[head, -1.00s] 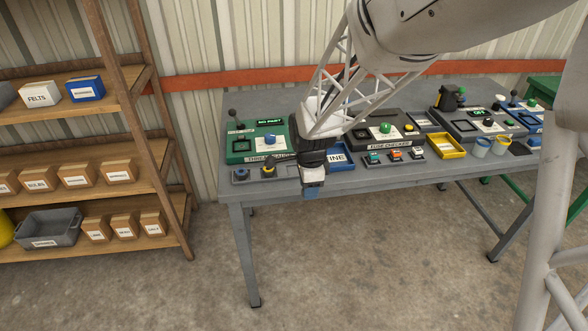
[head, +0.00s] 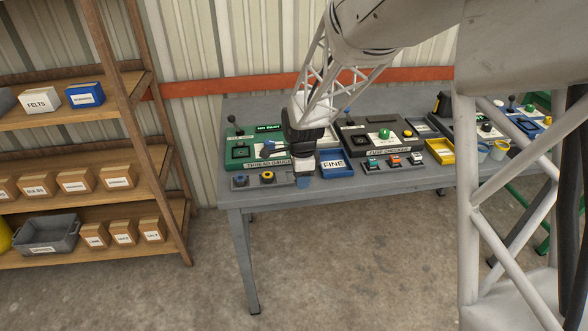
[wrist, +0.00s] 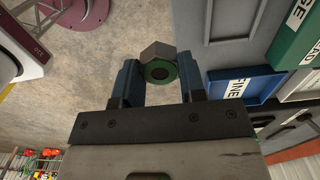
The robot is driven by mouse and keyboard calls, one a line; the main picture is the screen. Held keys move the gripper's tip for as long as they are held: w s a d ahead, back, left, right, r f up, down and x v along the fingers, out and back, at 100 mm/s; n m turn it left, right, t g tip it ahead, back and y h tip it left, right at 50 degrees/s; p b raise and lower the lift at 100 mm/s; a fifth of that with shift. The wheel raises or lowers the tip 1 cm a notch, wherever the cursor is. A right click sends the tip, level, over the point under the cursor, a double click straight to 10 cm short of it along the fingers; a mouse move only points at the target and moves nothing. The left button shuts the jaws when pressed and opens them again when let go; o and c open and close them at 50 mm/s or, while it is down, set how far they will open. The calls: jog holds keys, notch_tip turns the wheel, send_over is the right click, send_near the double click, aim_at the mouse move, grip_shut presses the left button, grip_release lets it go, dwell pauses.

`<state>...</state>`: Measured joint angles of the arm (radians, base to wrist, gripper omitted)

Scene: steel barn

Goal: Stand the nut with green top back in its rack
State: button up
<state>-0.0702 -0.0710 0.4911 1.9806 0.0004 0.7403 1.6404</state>
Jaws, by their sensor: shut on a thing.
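The nut with green top (wrist: 160,70) shows in the wrist view as a grey hexagon with a green ring face and a dark hole. My gripper (wrist: 157,78) is shut on it, with a blue finger on each side. In the head view my gripper (head: 304,180) is at the table's front edge, left of the blue FINE tray (head: 337,170). The nut cannot be made out there. To its left, a blue-topped piece (head: 240,180) and a yellow-topped piece (head: 268,176) sit in small grey holders. Any holder behind my gripper is hidden.
A wooden shelf (head: 165,215) stands left of the table (head: 245,270).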

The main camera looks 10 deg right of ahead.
jog(key=w, duration=0.6)
jog(key=w+f, duration=0.1)
jog(key=w, duration=0.1)
jog(key=shift+w+a, duration=0.3)
jog(key=shift+w, duration=0.1)
jog(key=shift+f, duration=1.7)
jog(key=shift+f, duration=0.1)
jog(key=o, duration=1)
jog(key=shift+c, duration=0.2)
notch_tip(320, 180, up, 12)
